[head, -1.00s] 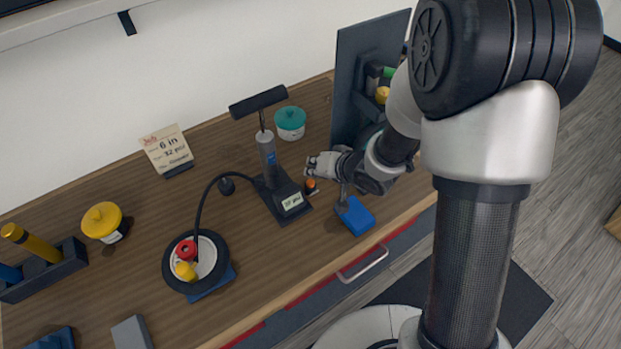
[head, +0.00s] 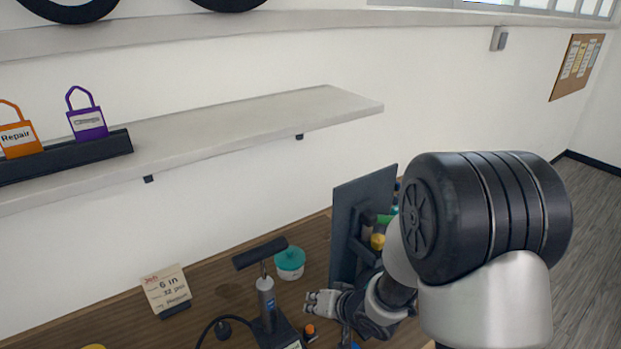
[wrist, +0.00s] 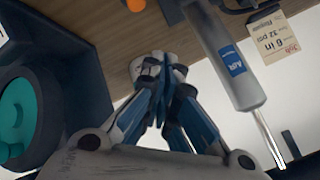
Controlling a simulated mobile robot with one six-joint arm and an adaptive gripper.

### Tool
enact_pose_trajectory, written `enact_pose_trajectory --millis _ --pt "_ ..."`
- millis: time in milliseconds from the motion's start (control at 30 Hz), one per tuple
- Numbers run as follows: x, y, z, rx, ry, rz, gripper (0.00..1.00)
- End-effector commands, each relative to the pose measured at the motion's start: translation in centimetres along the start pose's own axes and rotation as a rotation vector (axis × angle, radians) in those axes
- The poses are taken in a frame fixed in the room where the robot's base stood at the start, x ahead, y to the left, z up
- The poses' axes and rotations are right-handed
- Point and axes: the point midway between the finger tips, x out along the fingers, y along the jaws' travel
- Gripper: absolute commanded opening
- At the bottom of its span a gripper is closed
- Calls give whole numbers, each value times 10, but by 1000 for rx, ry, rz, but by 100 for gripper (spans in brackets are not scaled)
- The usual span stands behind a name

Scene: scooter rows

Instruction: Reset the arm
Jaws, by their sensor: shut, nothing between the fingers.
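My gripper (head: 322,303) is over the right part of the wooden workbench (head: 215,291) in the head view. Its fingers also show in the wrist view (wrist: 158,68), closed together with nothing between them. My arm is bent, with the gripper pointing left. The grey pump (head: 266,298) stands just left of the gripper, and its blue-labelled barrel (wrist: 230,60) shows in the wrist view. I cannot tell from these views whether the gripper touches anything.
A teal-lidded jar (head: 290,262) stands behind the gripper. A dark upright panel (head: 350,220) is close by my arm. A job card (head: 165,288) stands at left. Above, a shelf (head: 250,115) holds purple (head: 88,122) and orange (head: 18,138) tags in a dark rack (head: 70,156).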

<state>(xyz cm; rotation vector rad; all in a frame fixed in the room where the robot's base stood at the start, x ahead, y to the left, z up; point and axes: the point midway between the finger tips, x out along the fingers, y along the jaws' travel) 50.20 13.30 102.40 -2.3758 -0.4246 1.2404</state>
Motion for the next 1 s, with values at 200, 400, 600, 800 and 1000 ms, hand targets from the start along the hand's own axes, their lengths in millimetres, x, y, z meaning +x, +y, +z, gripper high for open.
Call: enact_pose_trajectory --millis 200,400,600,800,1000 --pt "-50 14 -42 -86 79 165 0" --pt "-148 34 -67 -154 113 413 0" --pt "-242 37 -40 -157 50 561 0" --pt "-309 21 22 -156 -73 573 0" --pt "-339 2 72 -178 -166 518 0"
